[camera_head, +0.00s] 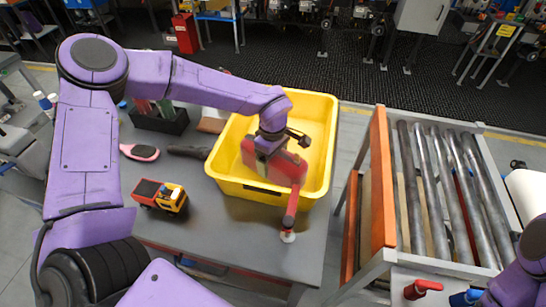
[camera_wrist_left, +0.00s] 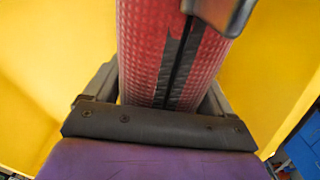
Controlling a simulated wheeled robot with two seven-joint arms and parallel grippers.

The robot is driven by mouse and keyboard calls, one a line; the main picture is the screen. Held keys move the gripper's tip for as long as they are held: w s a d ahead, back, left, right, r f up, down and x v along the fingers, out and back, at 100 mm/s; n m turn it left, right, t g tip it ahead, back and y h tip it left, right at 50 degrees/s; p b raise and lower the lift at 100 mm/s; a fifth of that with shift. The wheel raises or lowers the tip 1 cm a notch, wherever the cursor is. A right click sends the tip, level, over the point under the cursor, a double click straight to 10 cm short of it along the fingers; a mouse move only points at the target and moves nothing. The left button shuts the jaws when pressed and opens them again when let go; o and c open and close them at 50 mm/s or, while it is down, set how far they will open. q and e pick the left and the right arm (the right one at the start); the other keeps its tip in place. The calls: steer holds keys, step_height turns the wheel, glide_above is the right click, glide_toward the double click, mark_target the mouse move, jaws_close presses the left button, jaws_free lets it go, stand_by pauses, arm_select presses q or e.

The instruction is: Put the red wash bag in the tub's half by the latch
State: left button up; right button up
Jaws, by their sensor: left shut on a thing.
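The yellow tub (camera_head: 322,118) stands on the grey table in the head view. The red wash bag (camera_head: 283,168) is over the tub's near part, inside its rim as seen from above. I cannot tell whether it touches the floor. My left gripper (camera_head: 272,139) is shut on the bag from above. In the left wrist view the textured red bag (camera_wrist_left: 147,55) with a dark zip stands between the fingers, with yellow walls on both sides. A red bar (camera_head: 291,207) with a pale round end is at the tub's near right corner; it may be the latch. My right gripper is out of view.
On the table (camera_head: 240,235), left of the tub, are a toy truck (camera_head: 160,195), a pink-backed brush (camera_head: 139,152), a dark object (camera_head: 188,151) and a black bin (camera_head: 158,120). A roller conveyor (camera_head: 440,190) with an orange side board (camera_head: 381,180) stands right, across a gap.

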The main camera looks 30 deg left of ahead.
arm_select(q)
steer(key=shift+s, duration=0.15)
steer(key=o, duration=1.1)
steer(key=shift+f, duration=0.1)
steer(key=shift+o, duration=0.2)
step_height(320, 180, up, 12)
steer(key=shift+r+b, duration=0.2)
steer(key=shift+b, duration=0.45)
